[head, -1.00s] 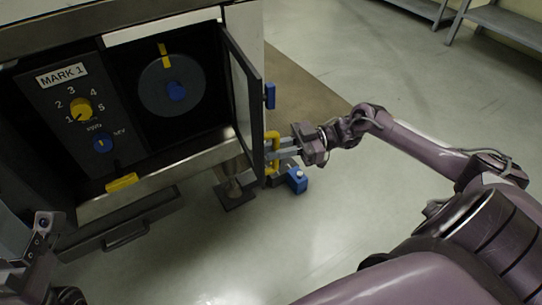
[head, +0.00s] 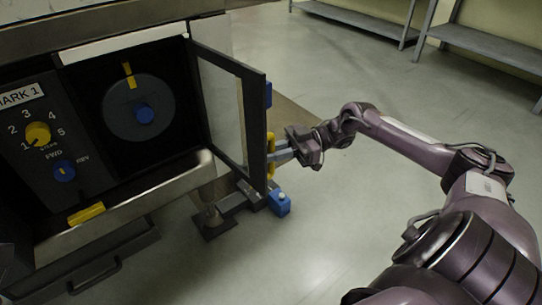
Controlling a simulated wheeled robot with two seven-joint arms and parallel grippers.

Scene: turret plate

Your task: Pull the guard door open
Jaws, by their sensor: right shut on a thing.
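The guard door (head: 258,132) is a dark frame with a clear pane, hinged at its left side on the machine. It stands swung open, out toward me, and the opening behind it is uncovered. Its yellow handle (head: 270,160) is on the door's outer face and is partly hidden by the door's edge. My right gripper (head: 281,153) is shut on the yellow handle, reaching in from the right. My left gripper does not show in the head view now.
Inside the opening is a round grey turret plate (head: 139,108) with a blue hub and a yellow mark. A control panel with a yellow dial (head: 38,134) and blue switch (head: 64,172) is at left. A blue block (head: 280,203) sits below the door. Floor at right is clear; shelves (head: 480,50) stand behind.

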